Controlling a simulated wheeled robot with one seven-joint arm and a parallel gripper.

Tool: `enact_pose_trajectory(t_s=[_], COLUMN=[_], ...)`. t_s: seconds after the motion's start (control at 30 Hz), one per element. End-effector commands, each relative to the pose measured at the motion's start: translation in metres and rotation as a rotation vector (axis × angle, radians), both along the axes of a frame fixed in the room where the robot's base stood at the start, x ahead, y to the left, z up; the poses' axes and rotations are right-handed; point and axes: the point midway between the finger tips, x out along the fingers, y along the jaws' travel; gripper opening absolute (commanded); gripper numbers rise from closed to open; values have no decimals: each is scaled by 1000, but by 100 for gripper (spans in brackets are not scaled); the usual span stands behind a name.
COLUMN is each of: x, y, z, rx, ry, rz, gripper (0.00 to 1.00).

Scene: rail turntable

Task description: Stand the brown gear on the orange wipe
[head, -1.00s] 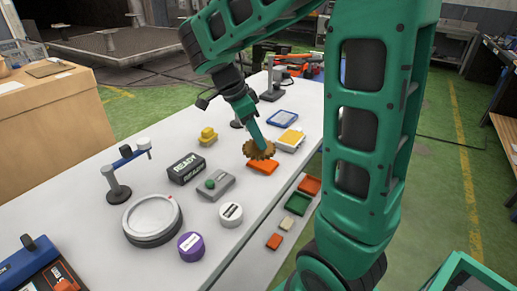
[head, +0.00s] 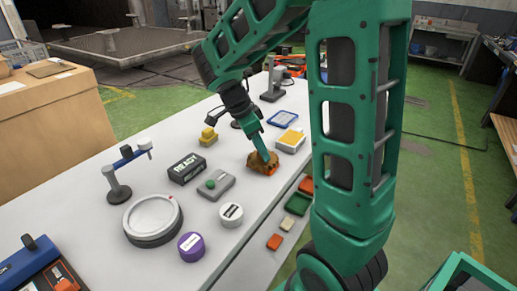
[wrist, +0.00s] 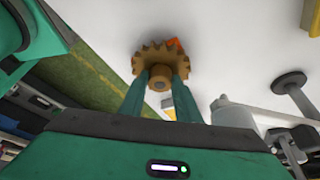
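The brown gear (head: 260,159) is toothed, with a round hub, and is at the tip of my arm on the white table. In the wrist view the gear (wrist: 148,62) faces the camera, and my gripper's fingers (wrist: 160,84) close on either side of its hub. My gripper (head: 264,154) points down at the table in the head view. The orange wipe is mostly hidden behind the gear; a bit of orange shows past the gear's upper edge in the wrist view (wrist: 173,42). I cannot tell whether the gear touches the wipe.
A yellow-topped white block (head: 291,140) and a blue-rimmed tray (head: 283,118) stand behind the gear. A grey box with a green button (head: 215,184), a white round tin (head: 231,214) and a black READY sign (head: 187,169) stand to its left. Small coloured trays (head: 298,204) lie below the table edge.

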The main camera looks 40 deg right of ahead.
Motion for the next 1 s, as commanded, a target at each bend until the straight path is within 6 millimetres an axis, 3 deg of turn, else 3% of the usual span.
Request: enact_pose_trajectory(t_s=[0.07,0.47,1.0], x=[0,1,11], y=[0,2,37], z=[0,6,93], rx=[0,0,-1], ry=[0,-1,-3], rz=[0,0,1], gripper=[47,47,47])
